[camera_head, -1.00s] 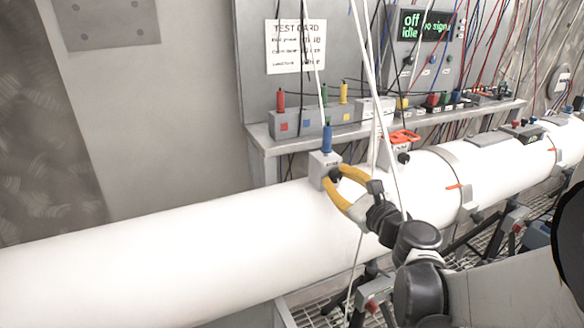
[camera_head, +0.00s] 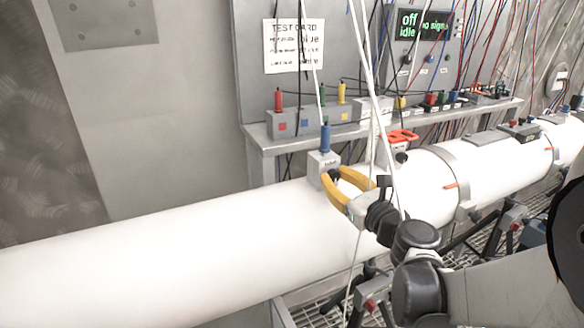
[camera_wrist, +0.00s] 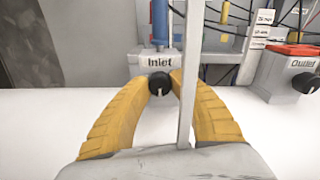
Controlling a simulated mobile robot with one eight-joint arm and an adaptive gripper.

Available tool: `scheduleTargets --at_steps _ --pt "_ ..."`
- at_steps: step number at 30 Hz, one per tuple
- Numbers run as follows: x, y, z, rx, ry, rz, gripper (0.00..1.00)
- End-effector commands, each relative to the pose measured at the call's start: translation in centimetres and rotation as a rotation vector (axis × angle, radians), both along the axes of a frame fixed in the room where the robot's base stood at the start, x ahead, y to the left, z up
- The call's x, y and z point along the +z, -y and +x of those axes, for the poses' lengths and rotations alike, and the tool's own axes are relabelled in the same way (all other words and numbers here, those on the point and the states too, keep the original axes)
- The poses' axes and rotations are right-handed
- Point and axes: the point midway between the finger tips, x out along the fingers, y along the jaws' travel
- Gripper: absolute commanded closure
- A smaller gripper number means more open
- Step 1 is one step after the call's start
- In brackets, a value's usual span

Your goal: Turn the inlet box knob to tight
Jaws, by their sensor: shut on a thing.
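The inlet box (camera_head: 322,160) is a small grey box on top of the white pipe, with a blue plug (camera_head: 325,138) standing in it. The wrist view shows the box, labelled "Inlet" (camera_wrist: 158,62), and its round black knob (camera_wrist: 160,83) with a pale mark on its face. My gripper (camera_head: 333,176) has yellow fingers, which also show in the wrist view (camera_wrist: 161,82). The fingertips are closed on the knob's two sides. In the head view the fingers hide most of the knob.
The outlet box (camera_wrist: 285,75) stands to the right, with a red-orange piece (camera_head: 402,136) on it. White cables (camera_head: 368,80) hang close to my gripper. A shelf (camera_head: 262,140) with plugs runs behind the white pipe (camera_head: 150,245). A display (camera_head: 425,25) reads "off" and "idle".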

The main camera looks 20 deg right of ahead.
Motion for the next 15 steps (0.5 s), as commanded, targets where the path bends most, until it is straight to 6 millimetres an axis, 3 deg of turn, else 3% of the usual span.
scheduleTargets --at_steps 4,5,6,7,15 --pt "0.03 0.00 0.02 0.000 0.000 0.001 1.00" --pt "0.03 0.00 0.02 0.000 0.000 0.001 0.66" --pt "0.02 0.01 0.01 0.000 0.000 0.000 0.54" --pt "0.02 0.01 0.01 0.000 0.000 0.000 0.50" --pt "0.01 0.01 -0.03 0.000 0.000 -0.001 0.50"
